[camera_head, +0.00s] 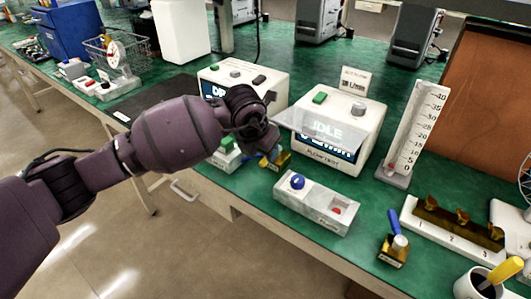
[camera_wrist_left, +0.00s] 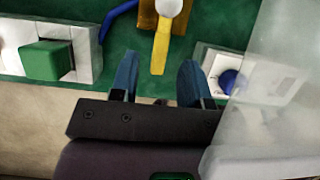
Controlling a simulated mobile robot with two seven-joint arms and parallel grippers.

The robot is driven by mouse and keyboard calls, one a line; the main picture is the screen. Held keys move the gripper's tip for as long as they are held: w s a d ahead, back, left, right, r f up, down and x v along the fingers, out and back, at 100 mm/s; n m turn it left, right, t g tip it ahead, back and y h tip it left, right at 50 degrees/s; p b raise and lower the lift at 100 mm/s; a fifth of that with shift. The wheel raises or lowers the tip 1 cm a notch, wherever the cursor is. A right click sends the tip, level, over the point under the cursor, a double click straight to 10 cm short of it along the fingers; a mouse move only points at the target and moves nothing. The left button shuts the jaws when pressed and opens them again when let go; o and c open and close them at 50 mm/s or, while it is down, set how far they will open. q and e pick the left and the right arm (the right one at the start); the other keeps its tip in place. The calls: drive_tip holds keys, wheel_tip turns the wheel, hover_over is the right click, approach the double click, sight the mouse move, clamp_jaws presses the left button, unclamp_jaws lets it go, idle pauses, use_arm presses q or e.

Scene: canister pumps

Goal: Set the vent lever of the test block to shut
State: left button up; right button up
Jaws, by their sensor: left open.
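A brass block (camera_head: 277,163) stands at the bench's front edge, partly hidden by my left gripper (camera_head: 268,153). In the left wrist view this brass block (camera_wrist_left: 183,22) carries a white round cap (camera_wrist_left: 169,7), a yellow lever (camera_wrist_left: 161,50) pointing toward my gripper, and a blue lever (camera_wrist_left: 118,15) extending left. My left gripper (camera_wrist_left: 157,78) is open. Its two blue fingertips lie on either side of the yellow lever's end, without visible contact. Another brass block (camera_head: 392,254) with a blue lever stands further right. No label shows which is the test block. My right gripper is out of view.
A grey box with a blue knob (camera_head: 297,181) and a red button stands right of my gripper. A green-topped white box (camera_head: 228,158) stands left. The flow tester (camera_head: 345,135) with its clear cover and another instrument (camera_head: 215,80) stand behind.

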use_arm(q)
drive_tip(key=p+v, duration=0.2)
drive_tip(key=v, duration=0.6)
drive_tip(key=shift+s+r, duration=0.1)
